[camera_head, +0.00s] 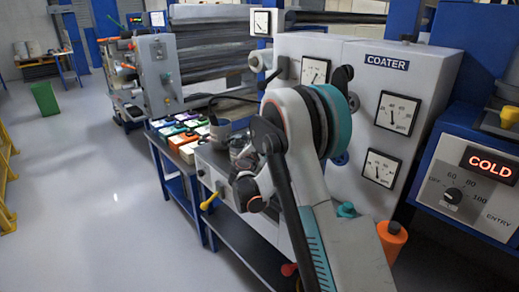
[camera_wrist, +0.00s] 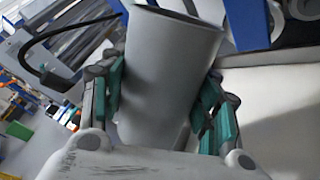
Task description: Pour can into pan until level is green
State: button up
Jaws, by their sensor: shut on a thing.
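A plain grey can (camera_wrist: 165,75) fills the middle of the wrist view, its rim at the top and slightly tilted. My gripper (camera_wrist: 162,98) is shut on it, with a green-padded finger on each side. In the head view my gripper (camera_head: 243,152) is small and partly hidden by my arm, beside the coater. A grey open container (camera_head: 220,128) shows just left of it and seems to be the same can. The coater (camera_head: 388,62) is a light grey cabinet with dial gauges. I cannot pick out the pan, any liquid or a green level mark.
A blue bench (camera_head: 172,185) with several coloured boxes (camera_head: 180,132) stands left of the coater. A yellow-handled valve (camera_head: 210,200) sticks out in front. An oven panel (camera_head: 487,162) reading COLD is at right. The floor (camera_head: 100,215) at left is clear; a green bin (camera_head: 45,98) stands farther back.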

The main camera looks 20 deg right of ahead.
dwell(0.5)
notch_tip(320, 180, up, 2)
jog(key=n+h, duration=0.1)
jog(key=n, duration=0.3)
jog(key=shift+n+b, duration=0.3)
jog(key=shift+r, duration=0.1)
jog(key=shift+r+n+t+h+p, duration=0.2)
jog(key=shift+r+n+p, duration=0.35)
jog(key=shift+r+n, duration=0.65)
jog(key=shift+r+n+t+h+p, duration=0.1)
jog(key=shift+r+n+h+p, duration=0.35)
jog(key=shift+r, duration=1.25)
